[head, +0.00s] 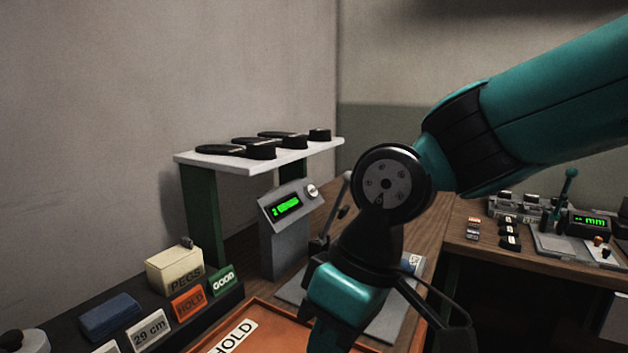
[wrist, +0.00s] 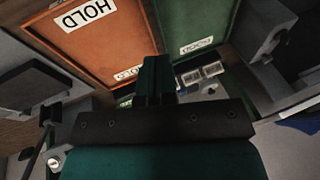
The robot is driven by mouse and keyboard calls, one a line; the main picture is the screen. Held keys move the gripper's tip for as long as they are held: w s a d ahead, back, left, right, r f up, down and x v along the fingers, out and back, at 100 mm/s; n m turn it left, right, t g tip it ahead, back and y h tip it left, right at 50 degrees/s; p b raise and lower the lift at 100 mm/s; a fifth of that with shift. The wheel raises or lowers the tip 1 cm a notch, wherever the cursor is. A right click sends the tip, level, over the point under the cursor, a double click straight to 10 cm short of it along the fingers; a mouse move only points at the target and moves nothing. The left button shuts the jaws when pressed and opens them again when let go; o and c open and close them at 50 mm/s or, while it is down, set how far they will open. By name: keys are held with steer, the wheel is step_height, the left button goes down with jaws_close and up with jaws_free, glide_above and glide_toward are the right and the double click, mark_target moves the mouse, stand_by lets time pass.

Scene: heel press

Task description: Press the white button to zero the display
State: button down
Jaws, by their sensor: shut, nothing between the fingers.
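The display unit (head: 270,232) is a grey post with a tilted face and lit green characters, too small to read fully. It stands on the wooden bench left of my arm in the head view. The round white button (head: 312,191) is at the upper right of that face. My gripper (wrist: 156,62) shows in the wrist view with its dark green fingers together and nothing between them. It points over the orange and green trays. In the head view my wrist is right of the display unit, apart from the button, and my fingertips are hidden.
A white shelf (head: 265,156) with black heel pieces stands behind the display. A PEGS box (head: 174,272) and label cards stand at left. The orange HOLD tray (head: 268,318) is in front. Another bench with a "mm" display (head: 590,222) is at right.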

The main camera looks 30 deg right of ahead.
steer(key=w+d+r+m+t+p, duration=0.25)
steer(key=w+r+m+p, duration=0.35)
steer(key=w, duration=0.7)
steer(key=w+d+r+m+t+h+p, duration=0.1)
steer(key=w+d+r+m+h+p, duration=0.1)
steer(key=w+d, duration=0.8)
steer(key=w+d+r+m+t+h+p, duration=0.1)
steer(key=w+d+r+m+h+p, duration=0.2)
steer(key=w+d+m, duration=0.5)
steer(key=w+d+r+p, duration=0.1)
steer(key=w+d+p, duration=0.1)
steer(key=w, duration=0.7)
steer(key=shift+d+r+m+p, duration=0.2)
steer(key=shift+m+p, duration=0.15)
steer(key=shift+m, duration=0.05)
steer(key=shift+w, duration=0.1)
steer(key=p, duration=0.5)
glide_toward(315, 192)
step_height(315, 192, down, 3)
steer(key=d, duration=0.2)
steer(key=shift+w+a+f+p, duration=0.5)
steer(key=shift+w+f+p, duration=0.15)
steer(key=shift+w+p, duration=0.1)
steer(key=shift+w+a+f, duration=0.3)
steer(key=shift+w+f, duration=0.2)
steer(key=shift+f, duration=0.1)
